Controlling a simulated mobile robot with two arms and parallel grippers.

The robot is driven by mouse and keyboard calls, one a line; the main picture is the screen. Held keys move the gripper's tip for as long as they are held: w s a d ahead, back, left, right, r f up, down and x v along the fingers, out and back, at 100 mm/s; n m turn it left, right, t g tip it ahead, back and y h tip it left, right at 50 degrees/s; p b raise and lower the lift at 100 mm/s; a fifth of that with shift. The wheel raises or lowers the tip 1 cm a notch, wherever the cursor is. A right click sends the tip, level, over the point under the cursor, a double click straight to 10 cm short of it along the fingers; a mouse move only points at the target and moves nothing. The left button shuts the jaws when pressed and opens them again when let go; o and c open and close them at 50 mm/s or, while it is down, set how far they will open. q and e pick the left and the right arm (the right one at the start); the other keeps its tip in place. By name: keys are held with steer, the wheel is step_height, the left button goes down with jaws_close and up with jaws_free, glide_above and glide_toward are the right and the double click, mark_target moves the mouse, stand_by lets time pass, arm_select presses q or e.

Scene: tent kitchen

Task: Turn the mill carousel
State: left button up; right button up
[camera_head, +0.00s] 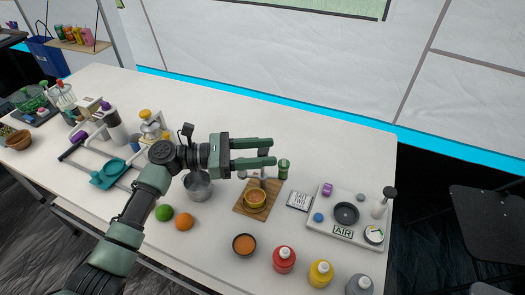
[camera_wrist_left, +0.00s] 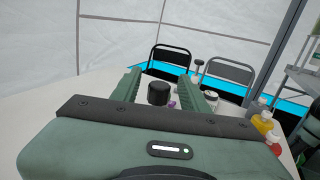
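I cannot pick out a mill carousel with certainty. A small green cylinder (camera_head: 283,168), perhaps a mill, stands just beyond and below the fingertips of my left gripper (camera_head: 273,152). Small pieces beside it are partly hidden under the fingers. My left gripper is raised over the middle of the table, its fingers apart and pointing right. In the left wrist view, a dark cylinder (camera_wrist_left: 158,93) shows between the two open fingers (camera_wrist_left: 168,85); I cannot tell its distance, and no finger visibly touches it. My right gripper is not in view.
A metal pot (camera_head: 198,187), an orange (camera_head: 184,221) and a lime (camera_head: 164,212) are nearby. Bottles (camera_head: 284,260) line the front. The back of the table is clear.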

arm_select(q)
steer(key=a+b, duration=0.1)
steer(key=a, duration=0.6)
steer(key=shift+s+a, duration=0.35)
steer(key=shift+s, duration=0.05)
